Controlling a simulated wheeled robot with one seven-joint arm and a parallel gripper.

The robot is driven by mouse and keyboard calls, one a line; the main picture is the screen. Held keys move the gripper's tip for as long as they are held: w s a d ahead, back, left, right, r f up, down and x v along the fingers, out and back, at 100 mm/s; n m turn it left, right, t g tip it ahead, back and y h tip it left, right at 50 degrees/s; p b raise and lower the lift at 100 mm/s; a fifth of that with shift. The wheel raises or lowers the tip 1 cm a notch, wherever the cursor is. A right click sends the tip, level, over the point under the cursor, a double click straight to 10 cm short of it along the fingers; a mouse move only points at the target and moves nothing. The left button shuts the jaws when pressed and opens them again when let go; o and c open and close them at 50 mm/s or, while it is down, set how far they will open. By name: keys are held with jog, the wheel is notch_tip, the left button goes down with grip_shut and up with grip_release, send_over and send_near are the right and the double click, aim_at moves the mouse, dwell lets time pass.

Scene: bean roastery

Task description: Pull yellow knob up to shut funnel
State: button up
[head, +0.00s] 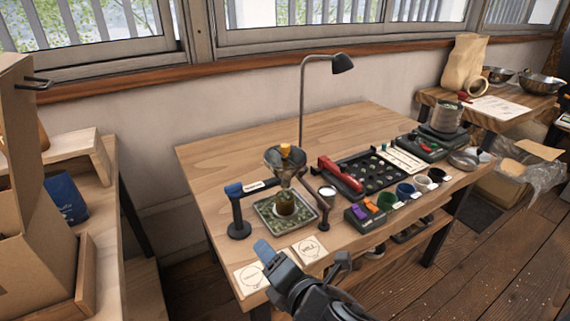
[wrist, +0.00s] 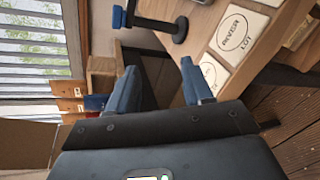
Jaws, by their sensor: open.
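A grey metal funnel (head: 280,168) stands over a square tray (head: 262,213) at the left part of the wooden table. The yellow-orange knob (head: 285,150) shows at the top of the funnel. My gripper (head: 303,258) is at the table's front edge, below and apart from the funnel and knob. In the wrist view my gripper (wrist: 160,85) has two blue fingers spread wide with nothing between them. The funnel and knob are not clearly visible in the wrist view.
A black stand with a blue-ended arm (head: 239,228) is left of the funnel, and a lamp (head: 341,64) rises behind it. Paper cards (head: 252,279) lie at the front edge. A red-handled device (head: 340,174) and several cups crowd the right. The table's back left is clear.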

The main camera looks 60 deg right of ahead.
jog(key=w+d+r+n+g+h+b, duration=0.2)
jog(key=w+d+r+n+h+b, duration=0.1)
jog(key=w+d+h, duration=0.4)
jog(key=g+h+b, duration=0.2)
jog(key=g+h, duration=0.1)
jog(key=g, duration=0.3)
send_near(284, 148)
jog(key=d, duration=0.3)
jog(key=shift+n, duration=0.3)
jog(key=x, duration=0.8)
jog(key=shift+w, duration=0.45)
jog(key=shift+c, duration=0.3)
grip_shut()
